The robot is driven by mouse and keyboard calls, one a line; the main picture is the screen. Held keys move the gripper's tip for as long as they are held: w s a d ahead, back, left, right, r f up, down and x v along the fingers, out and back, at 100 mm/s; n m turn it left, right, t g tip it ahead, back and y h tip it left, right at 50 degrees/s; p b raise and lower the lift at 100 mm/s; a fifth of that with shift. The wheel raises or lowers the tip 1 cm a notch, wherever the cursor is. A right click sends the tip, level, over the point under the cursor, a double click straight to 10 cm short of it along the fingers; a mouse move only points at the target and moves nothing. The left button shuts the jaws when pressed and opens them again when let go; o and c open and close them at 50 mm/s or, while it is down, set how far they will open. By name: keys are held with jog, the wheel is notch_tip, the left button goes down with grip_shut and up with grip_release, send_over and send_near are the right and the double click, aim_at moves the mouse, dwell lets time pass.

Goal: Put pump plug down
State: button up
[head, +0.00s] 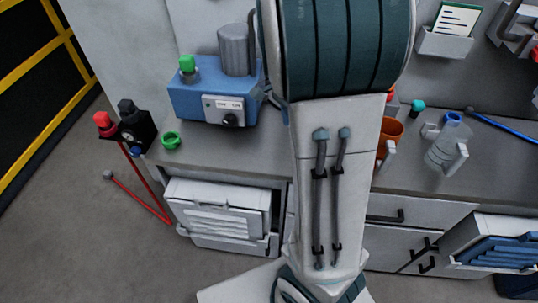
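My gripper is outside the head view, so what it holds does not show. My own arm fills the middle of the picture and hides part of the bench. A blue pump-like unit (188,92) with a grey cylinder (235,50) stands on the bench left of my arm. A green cap-like part (187,64) sits upright on its top left. A green ring-shaped piece (171,140) lies on the bench in front of the unit. I cannot tell which piece, if any, is the pump plug.
Right of my arm are an orange cup (390,132), a teal-capped piece (417,106), a clear jug (447,150) and a blue rod (505,128). A black box with knobs (137,128) is at the bench's left end. White racks (222,209) hang below.

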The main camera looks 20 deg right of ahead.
jog(key=s+a+r+n+t+y, duration=0.1)
jog(key=s+a+r+n+t, duration=0.3)
jog(key=s+a+n, duration=0.8)
jog(key=a+r+n, duration=0.1)
jog(key=n, duration=0.2)
jog(key=shift+n, duration=0.4)
